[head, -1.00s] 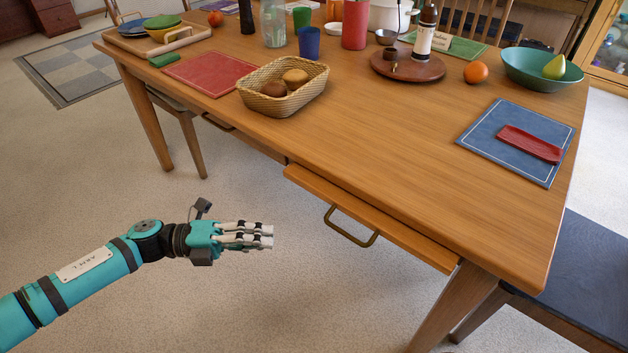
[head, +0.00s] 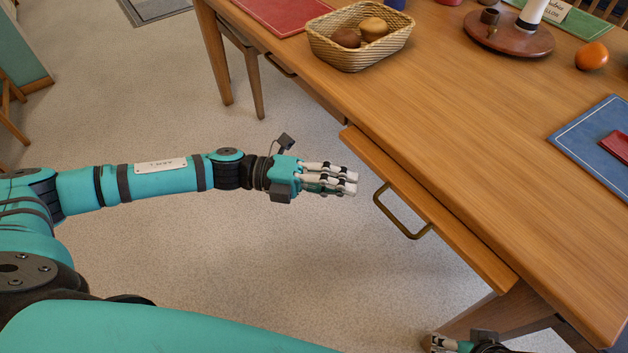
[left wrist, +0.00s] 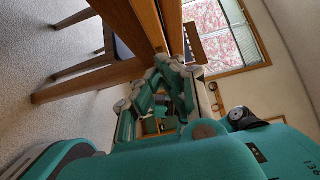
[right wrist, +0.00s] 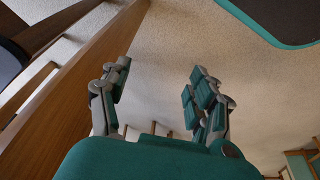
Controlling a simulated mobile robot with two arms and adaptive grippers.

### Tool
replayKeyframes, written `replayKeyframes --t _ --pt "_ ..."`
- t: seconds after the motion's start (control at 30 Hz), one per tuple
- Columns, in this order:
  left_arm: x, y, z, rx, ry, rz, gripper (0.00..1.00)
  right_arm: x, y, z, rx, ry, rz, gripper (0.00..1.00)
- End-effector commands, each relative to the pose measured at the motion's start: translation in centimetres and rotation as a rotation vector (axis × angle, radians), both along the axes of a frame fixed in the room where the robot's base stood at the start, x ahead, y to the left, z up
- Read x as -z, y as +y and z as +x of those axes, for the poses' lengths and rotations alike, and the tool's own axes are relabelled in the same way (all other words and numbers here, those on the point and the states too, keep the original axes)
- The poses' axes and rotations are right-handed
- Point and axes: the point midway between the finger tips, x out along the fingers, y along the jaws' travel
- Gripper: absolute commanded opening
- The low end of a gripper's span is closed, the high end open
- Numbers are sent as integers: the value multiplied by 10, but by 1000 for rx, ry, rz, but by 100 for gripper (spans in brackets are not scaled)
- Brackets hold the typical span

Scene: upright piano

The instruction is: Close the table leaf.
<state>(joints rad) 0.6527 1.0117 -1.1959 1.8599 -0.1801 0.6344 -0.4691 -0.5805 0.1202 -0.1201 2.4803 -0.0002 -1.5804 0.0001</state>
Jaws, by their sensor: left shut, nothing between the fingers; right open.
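The table leaf (head: 440,212) is a wooden slab sticking out from under the near long edge of the wooden table (head: 420,110). A brass bow handle (head: 402,216) is on its outer edge. My left gripper (head: 354,182) is shut and empty, a little left of the leaf and handle, with a gap between. Its closed fingers also show in the left wrist view (left wrist: 172,88). My right gripper (right wrist: 160,70) is open and empty in the right wrist view. In the head view only part of it (head: 440,343) shows at the bottom edge, near the table leg.
A basket with rolls (head: 360,38), a blue mat (head: 600,145), a round wooden tray (head: 508,38) and an orange (head: 592,56) are on the table. A table leg (head: 490,315) stands below the leaf's near end. The floor (head: 270,250) left of the leaf is clear.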

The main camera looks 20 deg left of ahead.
Motion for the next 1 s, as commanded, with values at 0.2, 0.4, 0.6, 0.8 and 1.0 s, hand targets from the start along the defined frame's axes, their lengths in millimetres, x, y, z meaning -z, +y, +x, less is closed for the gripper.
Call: replayKeyframes --t 0.2,0.4,0.6,0.8,1.0 --pt "0 -13 21 -2 -3 0 0 1 3 10 -4 -45 9 62" --pt "0 -16 25 -3 0 2 0 0 4 13 -5 -62 13 62" --pt "0 -16 25 -3 0 2 0 0 4 13 -5 -61 12 62" --pt "0 -30 45 -3 -4 -1 0 0 4 14 -5 -65 13 62" --pt "0 -42 63 -4 -3 1 0 0 4 16 -6 -73 14 62"
